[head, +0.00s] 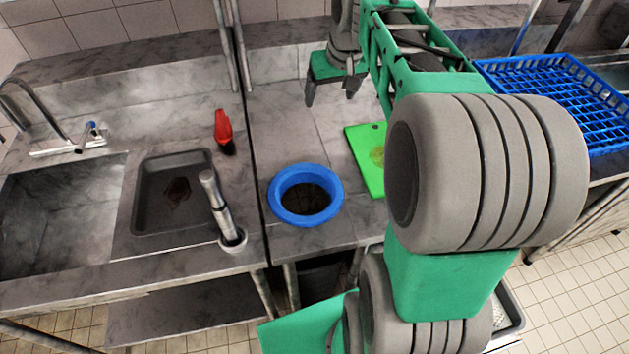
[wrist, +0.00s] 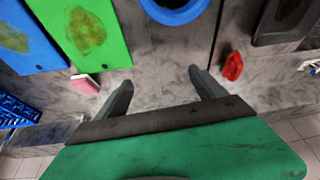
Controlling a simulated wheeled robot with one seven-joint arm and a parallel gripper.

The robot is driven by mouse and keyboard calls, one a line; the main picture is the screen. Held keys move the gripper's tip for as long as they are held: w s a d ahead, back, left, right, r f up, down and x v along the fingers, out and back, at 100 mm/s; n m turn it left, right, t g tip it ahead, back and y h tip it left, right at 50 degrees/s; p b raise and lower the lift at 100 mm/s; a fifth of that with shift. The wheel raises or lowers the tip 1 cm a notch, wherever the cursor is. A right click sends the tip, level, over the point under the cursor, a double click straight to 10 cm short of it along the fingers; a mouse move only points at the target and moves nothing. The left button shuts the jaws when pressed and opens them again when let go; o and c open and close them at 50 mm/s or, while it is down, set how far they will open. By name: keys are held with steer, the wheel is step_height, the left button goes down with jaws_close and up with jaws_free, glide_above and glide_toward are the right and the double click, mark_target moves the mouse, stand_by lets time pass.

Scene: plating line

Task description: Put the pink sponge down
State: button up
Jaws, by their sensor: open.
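The pink sponge (wrist: 85,84) lies on the steel counter by the edge of the green cutting board, as the wrist view shows. It cannot be made out in the head view, where my arm covers part of that area. My gripper (head: 331,99) is above the counter toward the back wall, with its fingers apart. In the wrist view my gripper (wrist: 163,89) has nothing between its fingers. The sponge is apart from it, to the left of the left finger.
A green board (head: 364,150) and a blue board (wrist: 27,45) lie on the counter. A blue ring (head: 275,205) surrounds a hole. A red bottle (head: 222,126) stands left of it. A blue rack (head: 566,68) is at the right. A dark tray (head: 145,190) lies near the sink.

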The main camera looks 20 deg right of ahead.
steer(key=s+a+f, duration=0.3)
steer(key=s+a, duration=0.2)
steer(key=s, duration=0.4)
steer(key=s+a+f, duration=0.4)
steer(key=s+a, duration=0.2)
steer(key=s, duration=0.3)
steer(key=shift+a+n, duration=0.2)
steer(key=shift+n, duration=0.1)
steer(key=shift+c, duration=0.3)
